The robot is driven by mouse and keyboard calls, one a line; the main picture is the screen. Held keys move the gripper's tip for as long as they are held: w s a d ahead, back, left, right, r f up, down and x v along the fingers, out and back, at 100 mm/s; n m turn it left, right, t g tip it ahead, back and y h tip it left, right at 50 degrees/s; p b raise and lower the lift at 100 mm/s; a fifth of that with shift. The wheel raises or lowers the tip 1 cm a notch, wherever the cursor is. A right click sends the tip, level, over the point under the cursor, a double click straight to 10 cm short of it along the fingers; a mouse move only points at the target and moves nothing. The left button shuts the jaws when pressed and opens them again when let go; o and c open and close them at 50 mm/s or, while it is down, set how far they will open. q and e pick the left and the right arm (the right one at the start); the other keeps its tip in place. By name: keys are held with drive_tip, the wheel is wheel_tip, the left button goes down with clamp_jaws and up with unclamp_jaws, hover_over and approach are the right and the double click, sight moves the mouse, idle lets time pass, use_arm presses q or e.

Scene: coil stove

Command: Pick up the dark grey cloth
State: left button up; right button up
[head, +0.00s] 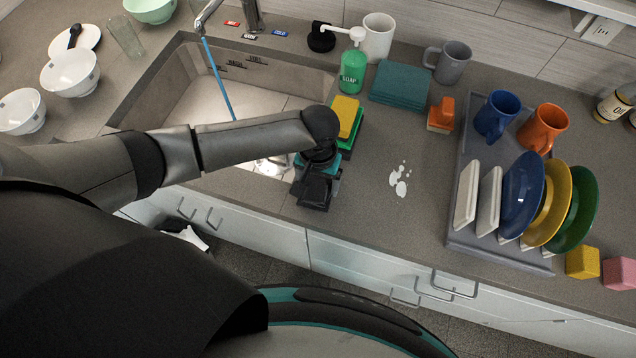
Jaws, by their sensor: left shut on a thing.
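My left gripper (317,192) reaches in from the left over the sink's right front edge and points down at the counter. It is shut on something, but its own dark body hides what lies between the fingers. I cannot clearly make out a dark grey cloth apart from the dark gripper. A folded teal cloth (401,83) lies flat behind, right of the soap bottle. My right gripper is not in view.
The sink (165,95) is left of the gripper. Yellow and green sponges (346,117) lie just behind it. A green soap bottle (353,68) stands farther back. White spilled spots (400,181) are to the right, before a dish rack (466,236) with plates and mugs.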

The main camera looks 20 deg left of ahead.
sight(318, 182)
use_arm(q)
drive_tip(key=c, duration=0.3)
wheel_tip(318, 182, up, 20)
drive_tip(key=p, duration=0.2)
idle(0.4)
